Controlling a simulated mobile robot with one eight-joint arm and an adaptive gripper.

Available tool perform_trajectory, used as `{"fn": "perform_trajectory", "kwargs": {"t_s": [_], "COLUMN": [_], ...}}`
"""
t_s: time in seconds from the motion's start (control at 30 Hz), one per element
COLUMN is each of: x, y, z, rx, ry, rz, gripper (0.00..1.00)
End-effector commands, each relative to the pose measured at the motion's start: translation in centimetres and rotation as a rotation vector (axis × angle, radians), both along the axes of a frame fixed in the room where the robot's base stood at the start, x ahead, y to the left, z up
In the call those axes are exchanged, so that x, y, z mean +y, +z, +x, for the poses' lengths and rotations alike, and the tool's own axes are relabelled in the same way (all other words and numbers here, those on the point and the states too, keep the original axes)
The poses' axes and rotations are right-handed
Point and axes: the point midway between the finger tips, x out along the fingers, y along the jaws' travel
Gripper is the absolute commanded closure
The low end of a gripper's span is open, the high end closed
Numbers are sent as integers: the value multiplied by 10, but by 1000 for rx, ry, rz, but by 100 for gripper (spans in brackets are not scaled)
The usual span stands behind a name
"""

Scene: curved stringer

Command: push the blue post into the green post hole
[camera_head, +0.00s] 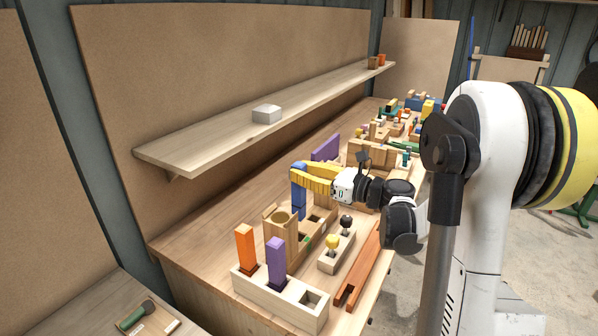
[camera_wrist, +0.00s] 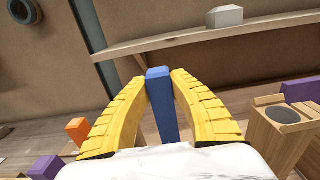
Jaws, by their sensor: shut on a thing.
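My gripper (camera_head: 312,176), with yellow ribbed fingers, is shut on the blue post (camera_head: 298,196). The post hangs roughly upright, to the left of my wrist and above the bench blocks. In the wrist view the blue post (camera_wrist: 164,108) stands between the two yellow fingers, with its top end showing. A wooden block with square holes (camera_head: 316,232) lies below and to the right of the post, with small green marks (camera_head: 309,239) near its holes. I cannot tell for certain which opening is the green post hole. The post's lower end seems clear of the holes.
A wooden box with a round opening (camera_head: 281,217) stands close to the post. In front, a pale block (camera_head: 262,286) holds an orange post (camera_head: 245,250) and a purple post (camera_head: 276,265). A shelf (camera_head: 220,123) runs along the back board. Other blocks crowd the bench's far end.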

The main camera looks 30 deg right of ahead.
Motion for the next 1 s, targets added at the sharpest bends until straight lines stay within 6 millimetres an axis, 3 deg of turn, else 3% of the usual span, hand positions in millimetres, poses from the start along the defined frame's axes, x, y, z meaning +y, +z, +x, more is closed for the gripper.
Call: {"fn": "perform_trajectory", "kwargs": {"t_s": [0.5, 1.0], "x": [0, 0], "y": [-50, -55], "z": [0, 0], "rx": [0, 0], "ry": [0, 0], "rz": [0, 0], "gripper": [100, 100]}}
